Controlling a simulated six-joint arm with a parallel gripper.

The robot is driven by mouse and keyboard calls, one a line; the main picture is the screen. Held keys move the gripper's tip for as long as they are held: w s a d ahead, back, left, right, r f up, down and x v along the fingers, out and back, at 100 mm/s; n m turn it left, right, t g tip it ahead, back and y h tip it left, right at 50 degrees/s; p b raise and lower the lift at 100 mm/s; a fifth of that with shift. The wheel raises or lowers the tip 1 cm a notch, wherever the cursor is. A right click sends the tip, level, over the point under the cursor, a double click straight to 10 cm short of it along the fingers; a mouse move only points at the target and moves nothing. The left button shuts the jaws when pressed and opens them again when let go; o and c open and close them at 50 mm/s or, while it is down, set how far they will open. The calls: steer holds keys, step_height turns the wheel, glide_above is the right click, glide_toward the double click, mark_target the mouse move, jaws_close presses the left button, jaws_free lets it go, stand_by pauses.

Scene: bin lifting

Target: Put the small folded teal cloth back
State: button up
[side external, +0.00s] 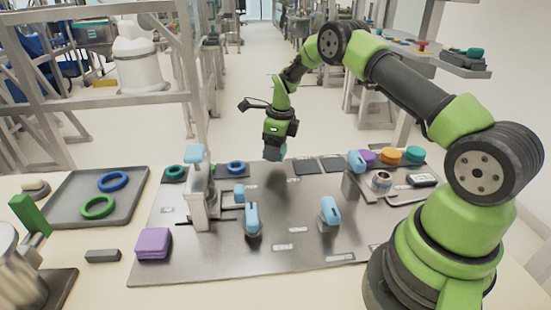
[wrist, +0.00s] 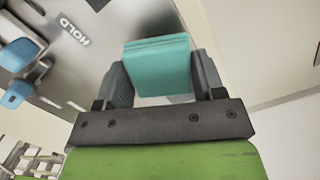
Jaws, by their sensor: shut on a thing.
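The small folded teal cloth (wrist: 157,62) is held between the two dark fingers of my gripper (wrist: 160,82) in the wrist view. Its flat folded layers show along the top edge. In the side view my gripper (side external: 276,152) hangs above the far edge of the metal plate (side external: 290,215), pointing down. A bit of teal shows at its tips, apart from the plate.
Two dark square pads (side external: 331,164) lie at the plate's far side. Blue-handled clamps (side external: 252,218) stand on the plate. A purple folded cloth (side external: 153,243) lies front left. A grey tray (side external: 70,210) holds green and blue rings. Round coloured pieces (side external: 390,155) sit at right.

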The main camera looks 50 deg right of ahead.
mark_target(276, 167)
steer(key=shift+f, duration=1.75)
steer(key=shift+f, duration=0.1)
steer(key=o, duration=0.9)
